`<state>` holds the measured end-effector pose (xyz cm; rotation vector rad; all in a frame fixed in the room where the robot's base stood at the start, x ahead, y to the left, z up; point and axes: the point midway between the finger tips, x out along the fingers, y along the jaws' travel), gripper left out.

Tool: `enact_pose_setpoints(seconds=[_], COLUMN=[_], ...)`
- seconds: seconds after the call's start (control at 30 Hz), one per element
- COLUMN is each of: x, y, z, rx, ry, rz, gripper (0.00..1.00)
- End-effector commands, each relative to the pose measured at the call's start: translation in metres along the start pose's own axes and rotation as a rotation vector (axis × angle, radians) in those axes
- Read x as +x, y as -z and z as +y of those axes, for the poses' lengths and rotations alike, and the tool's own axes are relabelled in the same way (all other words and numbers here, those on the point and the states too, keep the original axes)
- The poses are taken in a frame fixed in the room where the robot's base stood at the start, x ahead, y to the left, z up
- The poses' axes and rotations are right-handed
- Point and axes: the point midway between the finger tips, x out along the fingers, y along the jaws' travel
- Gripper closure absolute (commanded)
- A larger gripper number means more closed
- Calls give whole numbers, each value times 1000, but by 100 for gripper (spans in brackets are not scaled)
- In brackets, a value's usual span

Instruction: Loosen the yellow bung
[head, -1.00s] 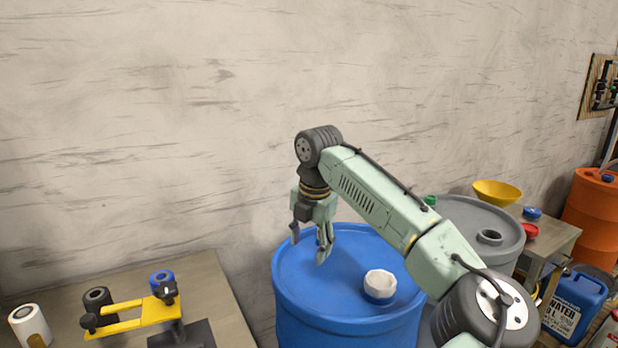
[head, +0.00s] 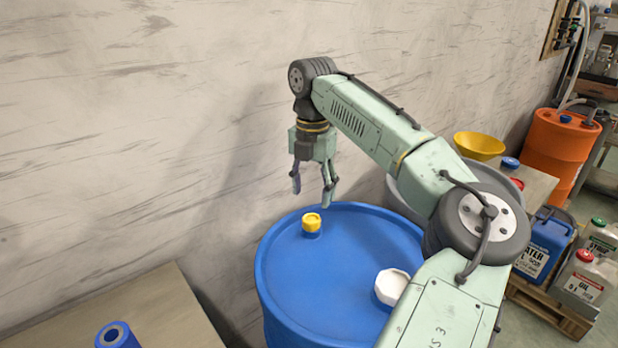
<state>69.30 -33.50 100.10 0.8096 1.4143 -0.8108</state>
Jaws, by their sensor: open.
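The yellow bung (head: 312,222) sits on the top of the blue drum (head: 345,255), toward its back left. A white cap (head: 391,287) sits on the same drum top, nearer the front right. My gripper (head: 312,193) points down with its two fingers apart and nothing between them. In the head view its fingertips are just above the bung in the picture. A gap shows between them and the bung; the exact height cannot be told.
A wall stands close behind the drum. A wooden table (head: 130,310) with a blue roll (head: 117,336) is at lower left. At right are a yellow bowl (head: 479,146), an orange drum (head: 562,140), a blue water can (head: 545,245) and an oil can (head: 588,280). My arm hides part of the grey drum.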

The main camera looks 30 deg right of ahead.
Motion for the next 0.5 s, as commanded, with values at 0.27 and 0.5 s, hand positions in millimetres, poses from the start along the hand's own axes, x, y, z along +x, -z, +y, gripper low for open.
enact_pose_setpoints(seconds=[0.27,0.5], x=[45,70], y=[1,0], z=[1,1], rx=[-2,-1], ry=[-3,-3], rz=[5,2], gripper=[46,46])
